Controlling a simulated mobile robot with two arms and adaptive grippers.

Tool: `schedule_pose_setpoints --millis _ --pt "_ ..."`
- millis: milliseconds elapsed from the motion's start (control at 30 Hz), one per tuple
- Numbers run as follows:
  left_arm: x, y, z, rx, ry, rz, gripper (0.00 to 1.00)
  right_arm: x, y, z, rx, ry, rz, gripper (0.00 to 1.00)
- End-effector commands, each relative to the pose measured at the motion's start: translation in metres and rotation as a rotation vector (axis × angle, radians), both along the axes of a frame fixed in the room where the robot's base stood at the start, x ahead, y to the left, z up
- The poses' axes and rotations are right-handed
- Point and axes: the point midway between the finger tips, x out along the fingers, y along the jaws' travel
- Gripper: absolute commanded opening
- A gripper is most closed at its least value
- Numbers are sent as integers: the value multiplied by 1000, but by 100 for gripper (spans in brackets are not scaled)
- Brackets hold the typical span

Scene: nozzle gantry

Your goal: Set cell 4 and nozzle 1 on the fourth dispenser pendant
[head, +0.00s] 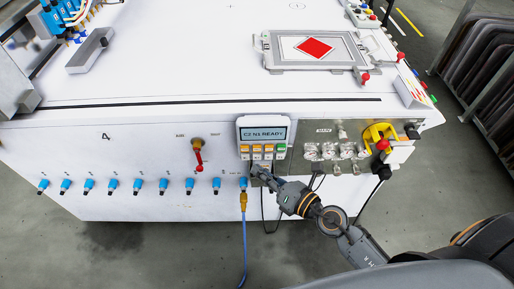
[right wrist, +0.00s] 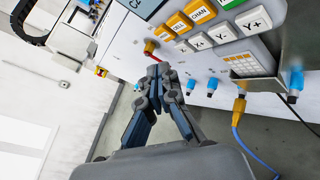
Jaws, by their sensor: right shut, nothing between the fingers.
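The white dispenser pendant (head: 241,145) hangs on the front of the machine. Its display (head: 264,134) reads "C2 N1 READY". Under it are two rows of keys, yellow, white and one green at the right of the upper row. In the right wrist view, yellow keys (right wrist: 179,22) marked "CELL" and "CHAN" sit above white X and Y keys (right wrist: 222,32). My right gripper (head: 258,170) is shut and empty, just below the key rows in the head view. Its fingertips (right wrist: 160,76) also show in the right wrist view, apart from the keys. My left gripper is not in view.
A red-handled valve (head: 198,156) is left of the pendant. Blue fittings (head: 138,184) line the panel, and a blue hose (head: 244,245) hangs from a brass connector. Gauges and a yellow-ringed red knob (head: 382,143) are at right. A framed plate (head: 315,49) lies on top.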

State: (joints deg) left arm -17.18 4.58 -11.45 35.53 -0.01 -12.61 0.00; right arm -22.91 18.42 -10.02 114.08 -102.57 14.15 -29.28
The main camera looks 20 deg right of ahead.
Motion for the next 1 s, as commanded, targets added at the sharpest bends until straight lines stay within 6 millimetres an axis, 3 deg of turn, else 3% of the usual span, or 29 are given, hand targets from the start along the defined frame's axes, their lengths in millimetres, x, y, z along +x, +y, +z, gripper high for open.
schedule_pose_setpoints --millis 333,1000 --pt "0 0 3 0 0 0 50 32 -9 0 2 1 0 0" --pt "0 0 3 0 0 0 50 34 -10 0 1 2 0 0"
